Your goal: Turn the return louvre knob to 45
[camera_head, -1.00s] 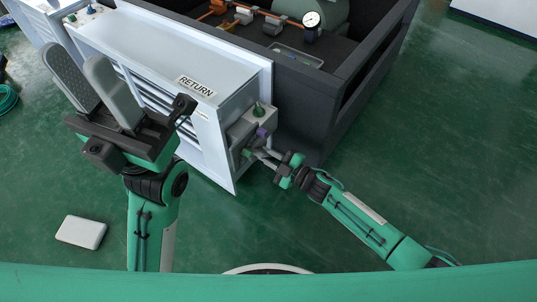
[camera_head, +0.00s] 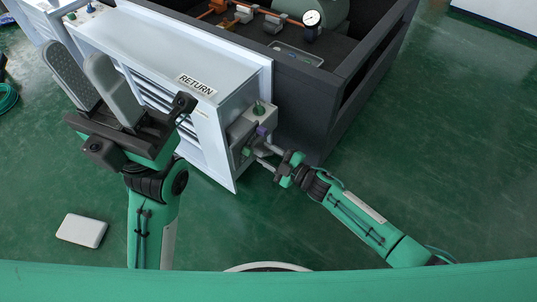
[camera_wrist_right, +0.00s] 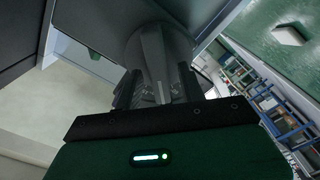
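The white louvre box labelled RETURN (camera_head: 196,86) stands left of centre in the head view. A grey control unit (camera_head: 240,132) is on its right end, with a green cap on top and small purple and green parts on its side. My right gripper (camera_head: 263,157) is at that unit, its two fingers spread apart. In the right wrist view a grey round knob with a raised grip (camera_wrist_right: 152,52) lies ahead between the gripper's dark fingers (camera_wrist_right: 157,88); contact cannot be told. Scale marks are not readable.
A dark open-topped enclosure (camera_head: 350,85) with pipes and a gauge (camera_head: 312,18) stands behind the louvre box. A white flat block (camera_head: 81,230) lies on the green floor. The floor at the right is clear.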

